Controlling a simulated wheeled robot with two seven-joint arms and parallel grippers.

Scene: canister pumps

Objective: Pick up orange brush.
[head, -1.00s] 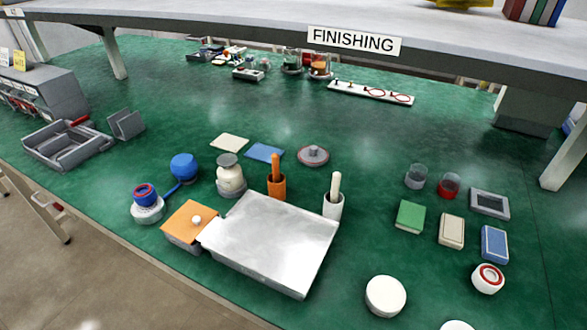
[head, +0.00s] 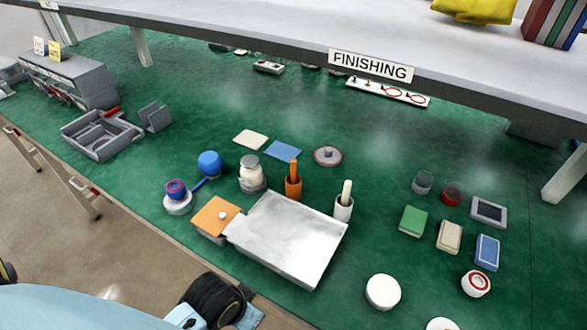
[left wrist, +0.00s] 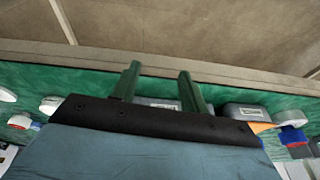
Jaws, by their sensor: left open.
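The orange brush (head: 293,170) stands upright in an orange cup (head: 293,189) near the middle of the green bench, behind a large silver box. Its lower end is hidden inside the cup. My left arm enters the head view at the lower left, well in front of the brush; its fingertips are not clearly seen there. In the left wrist view my left gripper (left wrist: 158,82) has its two fingers apart with nothing between them, near the bench's front edge. The brush cannot be made out in that view. My right gripper is in neither current view.
The silver box (head: 290,240) and an orange-topped box (head: 216,217) stand in front of the brush. A shelf (head: 260,25) overhangs the back.

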